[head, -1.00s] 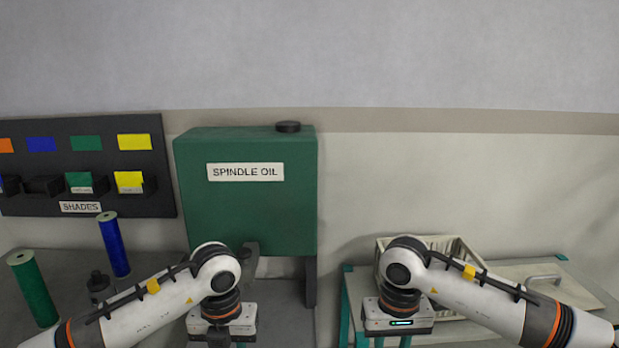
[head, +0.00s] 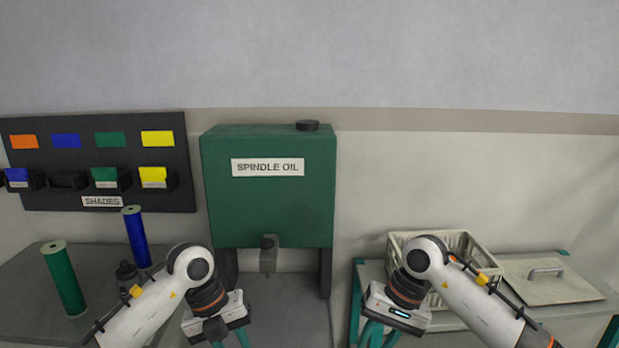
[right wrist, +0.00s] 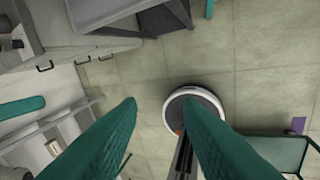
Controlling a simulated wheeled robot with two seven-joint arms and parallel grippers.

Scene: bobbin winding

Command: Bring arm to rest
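My left gripper (head: 230,342) hangs at the bottom of the head view, in front of the spindle oil tank. Its teal fingers stand apart and look empty, though their tips are cut off by the frame. My right gripper (head: 378,338) hangs in front of the table with the crate. Its wrist view shows the two teal fingers (right wrist: 161,104) wide apart with nothing between them, above the floor.
The green spindle oil tank (head: 268,205) stands at the back centre. A green spool (head: 64,280) and a blue spool (head: 137,238) stand on the left bench. The pale crate (head: 477,244) and a handled lid (head: 550,290) lie on the right table. A round disc (right wrist: 176,95) is on the floor.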

